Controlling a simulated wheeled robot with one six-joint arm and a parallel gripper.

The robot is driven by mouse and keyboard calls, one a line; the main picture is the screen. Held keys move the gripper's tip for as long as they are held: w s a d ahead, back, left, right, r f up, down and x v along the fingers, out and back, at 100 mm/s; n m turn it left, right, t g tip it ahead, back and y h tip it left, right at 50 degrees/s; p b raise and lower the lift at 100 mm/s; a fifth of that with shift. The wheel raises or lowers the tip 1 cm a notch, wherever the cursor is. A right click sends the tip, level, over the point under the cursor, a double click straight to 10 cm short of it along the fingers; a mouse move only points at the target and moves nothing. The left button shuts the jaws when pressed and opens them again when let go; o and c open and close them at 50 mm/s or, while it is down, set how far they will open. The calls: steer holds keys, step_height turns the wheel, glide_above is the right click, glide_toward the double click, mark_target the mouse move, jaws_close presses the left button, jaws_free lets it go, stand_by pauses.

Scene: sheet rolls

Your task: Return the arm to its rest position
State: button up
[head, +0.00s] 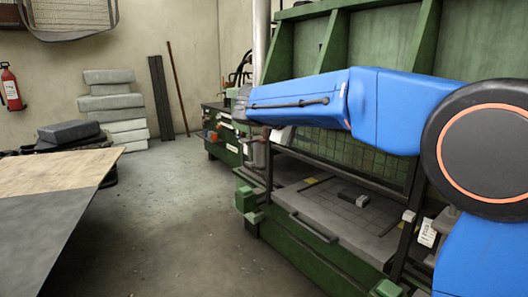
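My blue arm (335,100) reaches in from the right edge of the head view. A round dark joint with an orange ring sits at the right. The forearm is raised and nearly level, pointing left across the front of the green machine. At its far left end is a grey wrist with my gripper (242,112), small and dark against the cluttered background. I cannot make out its fingers or whether they hold anything.
A green machine (330,262) with a grey bed fills the right side, behind and below my arm. A table (60,200) stands at the left. Grey stacked blocks (112,103) and a fire extinguisher (11,88) are at the back left. The middle floor (180,220) is clear.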

steer(key=s+d+f+m+g+y, duration=0.1)
steer(key=s+d+f+y, duration=0.1)
steer(key=s+d+f, duration=0.4)
steer(key=s+d+f+m+g+y, duration=0.1)
steer(key=s+d+f+y, duration=0.15)
steer(key=s, duration=0.65)
steer(key=s+d+f+m+g+y, duration=0.1)
steer(key=s+d+f, duration=0.2)
steer(key=s+d, duration=0.35)
steer(key=s+a+f+m+y, duration=0.1)
steer(key=s+f+m+y, duration=0.1)
steer(key=s+f, duration=0.5)
steer(key=s+a+f+m+y, duration=0.1)
steer(key=s+a+f+y, duration=0.1)
steer(key=s+f, duration=0.6)
steer(key=s+y, duration=0.1)
steer(key=s, duration=0.4)
steer(key=shift+s+m, duration=0.25)
steer(key=shift+m, duration=0.15)
steer(key=shift+o, duration=0.2)
steer(key=shift+w+r+y, duration=0.1)
steer(key=shift+r+y, duration=0.05)
steer(key=shift+y, duration=0.1)
